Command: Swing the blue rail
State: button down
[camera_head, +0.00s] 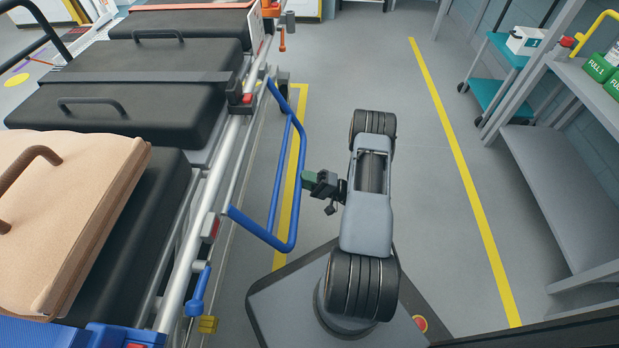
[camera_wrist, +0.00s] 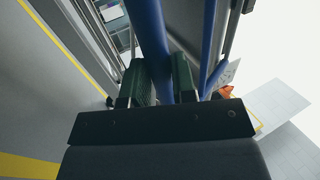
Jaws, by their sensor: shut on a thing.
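The blue rail (camera_head: 297,212) is a bent tube loop on the right side of a stretcher (camera_head: 190,262). It leans outward over the floor from the stretcher's side. My gripper (camera_head: 308,180) is shut on the outer bar of the rail, about halfway along it. In the wrist view the blue rail (camera_wrist: 150,35) runs down between the two dark green finger pads of my gripper (camera_wrist: 160,84). The exact contact is partly hidden by the pads and the gripper body.
A blue lever (camera_head: 197,292) and yellow block (camera_head: 208,324) sit lower on the stretcher frame. A grey shelf (camera_head: 565,190) and teal cart (camera_head: 497,80) stand at right. The floor between is clear.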

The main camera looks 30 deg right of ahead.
jog(key=c, duration=0.9)
grip_release()
jog(key=shift+c, duration=0.2)
